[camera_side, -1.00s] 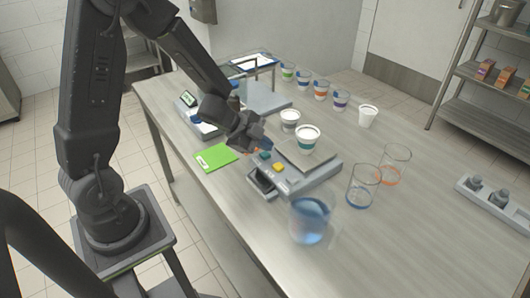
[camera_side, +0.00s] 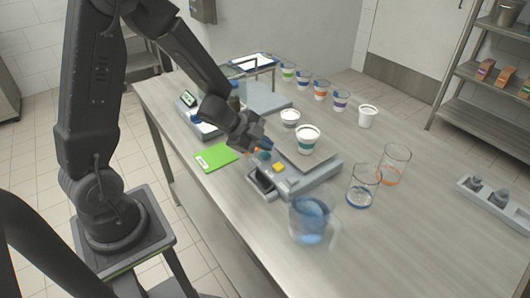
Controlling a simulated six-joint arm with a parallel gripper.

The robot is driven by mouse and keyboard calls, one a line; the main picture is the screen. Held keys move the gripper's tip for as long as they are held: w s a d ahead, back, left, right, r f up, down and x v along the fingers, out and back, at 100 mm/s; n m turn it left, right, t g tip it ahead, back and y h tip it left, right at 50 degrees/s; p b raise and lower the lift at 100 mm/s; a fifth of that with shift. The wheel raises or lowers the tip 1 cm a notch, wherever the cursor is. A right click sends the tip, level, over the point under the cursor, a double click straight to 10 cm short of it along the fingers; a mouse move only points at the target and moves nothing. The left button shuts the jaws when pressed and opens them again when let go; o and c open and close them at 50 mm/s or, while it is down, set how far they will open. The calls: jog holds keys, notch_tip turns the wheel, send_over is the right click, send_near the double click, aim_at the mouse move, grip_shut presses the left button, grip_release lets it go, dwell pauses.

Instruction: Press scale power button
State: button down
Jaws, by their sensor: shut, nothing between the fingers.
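The grey scale (camera_side: 322,177) stands near the middle of the table, with a dark display at its front left. A yellow button (camera_side: 279,167) and a teal button (camera_side: 264,155) show on its panel. Which button is the power button cannot be read.
A jug of blue liquid (camera_side: 311,221) stands in front of the scale. Clear glasses (camera_side: 363,186) stand to its right. A green card (camera_side: 216,157) lies to the left. White cups and several colour-banded cups (camera_side: 321,90) stand behind.

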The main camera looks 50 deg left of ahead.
aim_at(265, 155)
jog(key=shift+f, duration=0.1)
jog(key=shift+f, duration=0.6)
dwell(0.6)
jog(key=shift+r, duration=0.65)
jog(key=shift+r, duration=0.1)
jog(key=shift+r, duration=2.95)
